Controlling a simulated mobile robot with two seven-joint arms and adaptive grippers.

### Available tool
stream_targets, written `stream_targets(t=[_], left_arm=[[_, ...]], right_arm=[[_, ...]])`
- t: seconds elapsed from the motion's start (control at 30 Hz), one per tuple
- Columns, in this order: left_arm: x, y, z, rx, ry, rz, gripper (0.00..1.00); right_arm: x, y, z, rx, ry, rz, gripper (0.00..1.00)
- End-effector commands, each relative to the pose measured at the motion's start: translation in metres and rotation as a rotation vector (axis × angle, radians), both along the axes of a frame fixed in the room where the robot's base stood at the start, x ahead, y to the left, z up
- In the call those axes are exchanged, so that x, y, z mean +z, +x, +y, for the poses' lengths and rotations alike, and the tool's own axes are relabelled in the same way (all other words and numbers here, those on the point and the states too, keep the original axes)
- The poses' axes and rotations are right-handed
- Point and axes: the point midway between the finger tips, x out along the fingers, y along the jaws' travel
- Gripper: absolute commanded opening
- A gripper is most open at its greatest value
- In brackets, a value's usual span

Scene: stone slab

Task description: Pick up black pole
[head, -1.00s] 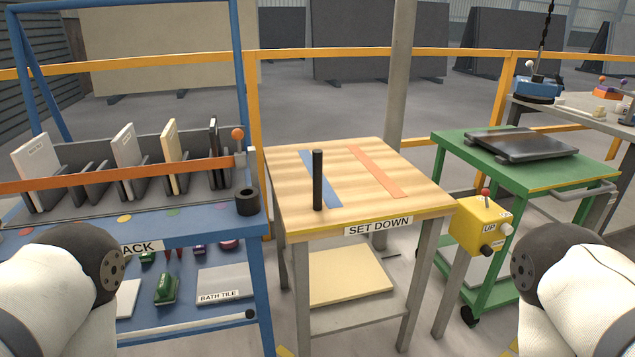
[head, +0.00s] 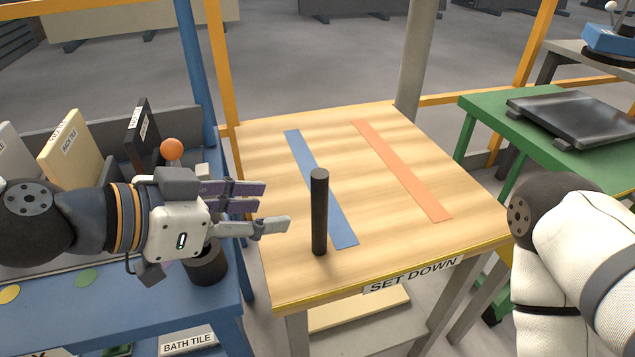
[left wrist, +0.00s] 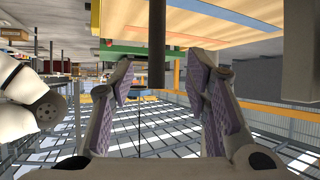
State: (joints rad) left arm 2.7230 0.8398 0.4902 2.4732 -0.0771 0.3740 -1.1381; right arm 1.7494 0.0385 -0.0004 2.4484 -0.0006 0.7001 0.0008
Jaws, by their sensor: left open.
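The black pole (head: 319,213) stands upright on the wooden set-down table (head: 400,215), near its front left, beside the blue strip. My left gripper (head: 272,207) is left of the pole, open and empty, its fingers pointing right towards it. In the left wrist view the pole (left wrist: 157,45) shows between and beyond the two open fingers of the gripper (left wrist: 160,85), apart from them. My right arm shows at the right of the head view, but its gripper is out of view.
A blue strip (head: 318,185) and an orange strip (head: 400,170) lie on the table. A blue rack with tiles (head: 75,145), an orange ball (head: 171,149) and a black cup (head: 206,265) stands at left. A green cart (head: 490,115) stands at right.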

Motion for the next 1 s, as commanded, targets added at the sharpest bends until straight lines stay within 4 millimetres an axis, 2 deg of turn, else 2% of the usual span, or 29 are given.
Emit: stream_targets(t=[0.07, 0.2, 0.4, 0.6, 0.73, 0.93, 1.0], left_arm=[[-0.002, 0.006, -0.006, -0.009, 0.000, -0.017, 0.43], [-0.022, 0.024, -0.027, -0.011, 0.002, -0.011, 0.43], [-0.033, 0.041, -0.047, -0.008, 0.000, -0.017, 0.43], [-0.058, 0.058, -0.070, -0.007, -0.001, -0.014, 0.43], [-0.061, 0.066, -0.079, -0.008, -0.001, -0.019, 0.43], [-0.059, 0.066, -0.079, -0.006, -0.001, -0.022, 0.43], [-0.059, 0.066, -0.079, -0.006, -0.001, -0.022, 0.27]], right_arm=[[-0.005, -0.006, 0.000, 0.000, 0.000, 0.020, 0.00], [-0.018, -0.019, 0.000, 0.001, 0.000, 0.063, 0.00], [-0.024, -0.025, 0.000, 0.002, 0.000, 0.081, 0.00], [-0.034, -0.033, 0.000, 0.003, -0.001, 0.108, 0.00], [-0.036, -0.034, 0.000, 0.003, -0.001, 0.112, 0.00], [-0.035, -0.033, 0.000, 0.004, -0.001, 0.110, 0.00], [-0.035, -0.033, 0.000, 0.004, -0.001, 0.110, 0.00]])
